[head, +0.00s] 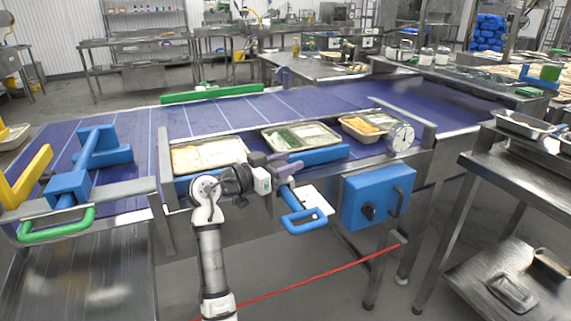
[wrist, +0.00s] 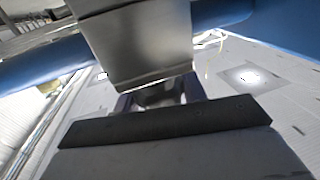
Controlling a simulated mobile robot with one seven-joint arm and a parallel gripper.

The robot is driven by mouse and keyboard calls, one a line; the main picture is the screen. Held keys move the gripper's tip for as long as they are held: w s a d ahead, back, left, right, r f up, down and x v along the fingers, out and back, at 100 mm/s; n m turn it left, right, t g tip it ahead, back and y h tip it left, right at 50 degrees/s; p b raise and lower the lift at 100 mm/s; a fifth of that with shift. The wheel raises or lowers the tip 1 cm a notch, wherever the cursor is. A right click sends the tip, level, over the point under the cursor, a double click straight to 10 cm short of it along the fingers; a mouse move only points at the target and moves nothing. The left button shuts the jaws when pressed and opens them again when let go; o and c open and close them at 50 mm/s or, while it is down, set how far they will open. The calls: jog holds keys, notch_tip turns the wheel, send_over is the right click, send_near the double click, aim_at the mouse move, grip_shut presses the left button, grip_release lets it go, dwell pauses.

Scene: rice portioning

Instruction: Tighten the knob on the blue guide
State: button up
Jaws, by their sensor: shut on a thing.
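The blue guide (head: 322,156) is a bar lying along the near side of the conveyor, with a blue loop handle (head: 303,222) below it on the near side. My gripper (head: 284,170) is at the guide's mount, above the loop handle. It is shut on the knob, which is mostly hidden by the fingers. In the wrist view, the jaws (wrist: 158,97) close just under a grey metal block (wrist: 140,42), with the blue bar (wrist: 45,68) running behind it.
Filled trays (head: 210,154) stand on the purple belt (head: 235,110) behind the guide. Another blue guide piece (head: 100,150) and a green handle (head: 55,229) are at left.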

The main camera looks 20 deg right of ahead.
jog(key=o, duration=1)
jog(key=b+v, duration=0.1)
jog(key=v, duration=0.6)
jog(key=shift+a, duration=0.25)
